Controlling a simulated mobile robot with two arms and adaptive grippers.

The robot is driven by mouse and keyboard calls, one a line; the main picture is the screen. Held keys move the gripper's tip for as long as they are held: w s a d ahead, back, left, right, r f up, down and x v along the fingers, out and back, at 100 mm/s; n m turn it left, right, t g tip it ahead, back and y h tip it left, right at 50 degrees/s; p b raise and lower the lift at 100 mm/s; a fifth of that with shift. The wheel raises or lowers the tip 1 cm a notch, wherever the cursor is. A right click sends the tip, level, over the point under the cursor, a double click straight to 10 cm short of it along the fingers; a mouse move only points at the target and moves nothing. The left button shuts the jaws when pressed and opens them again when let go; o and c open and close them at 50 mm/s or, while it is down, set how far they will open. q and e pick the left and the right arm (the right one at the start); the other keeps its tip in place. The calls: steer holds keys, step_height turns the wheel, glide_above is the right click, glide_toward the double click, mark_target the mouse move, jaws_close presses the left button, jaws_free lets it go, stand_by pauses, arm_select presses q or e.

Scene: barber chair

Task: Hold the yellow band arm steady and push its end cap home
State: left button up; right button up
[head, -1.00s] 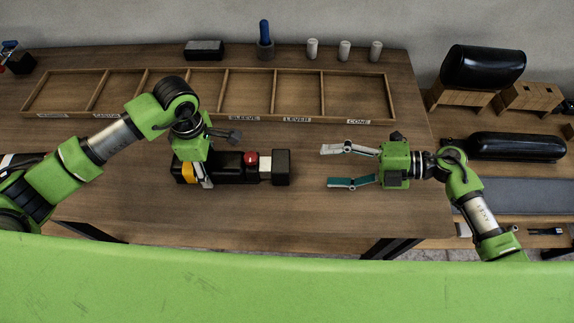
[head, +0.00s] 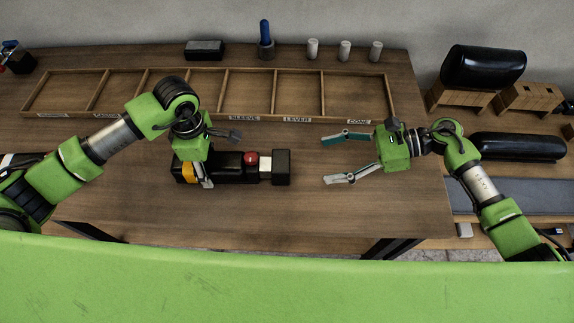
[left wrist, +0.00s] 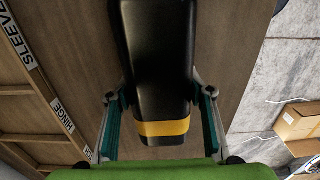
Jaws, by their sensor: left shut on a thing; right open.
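The black yellow band arm (head: 228,166) lies on the table, its yellow band (head: 189,172) at the left end. A red knob (head: 251,158) sits near its right end. A pale section (head: 265,166) shows between the body and the black end cap (head: 281,167). My left gripper (head: 220,159) is shut on the arm near the band. The left wrist view shows its fingers on both sides of the black body (left wrist: 158,60), with the yellow band (left wrist: 163,128) near the palm. My right gripper (head: 325,161) is open and empty, right of the cap and apart from it.
A wooden divided tray (head: 392,100) with labels lies behind the arm. Behind it stand a black block (head: 204,49), a blue-handled piece (head: 265,38) and several pale cylinders (head: 345,50). Black rolls (head: 484,66) lie at the right. The table front is clear.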

mark_target(287, 168)
steer(key=shift+a+f+n, duration=0.15)
steer(key=shift+a+n, duration=0.15)
steer(key=shift+a, duration=0.15)
steer(key=x, duration=1.1)
steer(key=shift+f, duration=0.1)
